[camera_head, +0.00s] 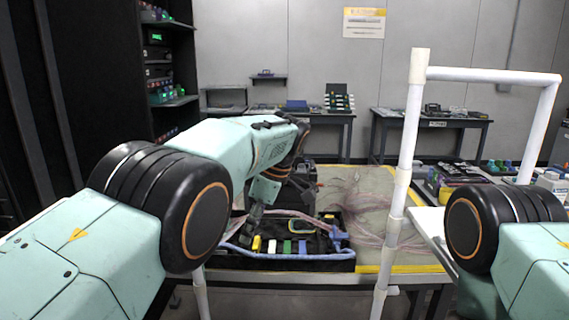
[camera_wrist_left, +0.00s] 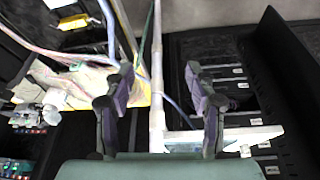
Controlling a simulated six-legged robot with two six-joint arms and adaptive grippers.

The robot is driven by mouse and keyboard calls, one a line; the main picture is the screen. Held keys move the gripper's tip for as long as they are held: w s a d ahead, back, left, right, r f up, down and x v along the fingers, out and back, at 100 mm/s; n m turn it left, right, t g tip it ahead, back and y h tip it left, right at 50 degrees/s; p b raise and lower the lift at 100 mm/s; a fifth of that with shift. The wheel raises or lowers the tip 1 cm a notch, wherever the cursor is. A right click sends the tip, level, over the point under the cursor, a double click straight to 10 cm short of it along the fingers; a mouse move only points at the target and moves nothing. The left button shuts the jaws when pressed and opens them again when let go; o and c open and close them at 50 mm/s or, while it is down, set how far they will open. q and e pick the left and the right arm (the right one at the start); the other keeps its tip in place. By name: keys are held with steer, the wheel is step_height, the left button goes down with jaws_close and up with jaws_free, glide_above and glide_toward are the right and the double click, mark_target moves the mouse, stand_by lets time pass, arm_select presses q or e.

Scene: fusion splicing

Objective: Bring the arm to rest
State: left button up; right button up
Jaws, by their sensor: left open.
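My left arm comes in from the left in the head view and reaches forward over the near edge of the work table (camera_head: 400,269). Its gripper (camera_head: 254,216) hangs at the left side of a black tray (camera_head: 300,265), largely hidden behind the arm. In the left wrist view the gripper (camera_wrist_left: 160,88) is open, with its two dark fingers well apart. A white bar and thin cables show between and behind the fingers, and nothing is gripped. My right arm shows at the lower right of the head view; its gripper is out of the frame.
The tray holds yellow, green, blue and white pieces, with a blue cable (camera_head: 262,255) along its front. A white pipe frame (camera_head: 397,190) rises between my arms. Thin pinkish fibres (camera_head: 365,205) lie on the table. A black rack (camera_head: 165,60) stands at the left.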

arm_select(q)
steer(key=w+d+f+m+t+h, duration=0.1)
steer(key=w+d+f+m+t, duration=0.1)
steer(key=w+f+m, duration=0.25)
steer(key=s+a+f+m+h, duration=0.1)
steer(key=s+a+f+m, duration=0.15)
steer(key=f, duration=0.45)
steer(key=s+a+f+m+t+h, duration=0.1)
steer(key=s+a+f+m, duration=0.2)
steer(key=f, duration=0.4)
steer(key=s+a+f+m+h, duration=0.1)
steer(key=s+f+m, duration=0.1)
steer(key=f+m, duration=0.35)
steer(key=s+a+f, duration=0.5)
steer(key=s+f, duration=0.2)
steer(key=s, duration=0.4)
steer(key=s+a+g, duration=0.2)
steer(key=s+a, duration=0.1)
steer(key=s, duration=1.2)
steer(key=s+a+f+g+b, duration=0.1)
steer(key=s+a, duration=0.2)
steer(key=s, duration=1.3)
steer(key=shift+s+g, duration=0.15)
steer(key=shift+g, duration=0.25)
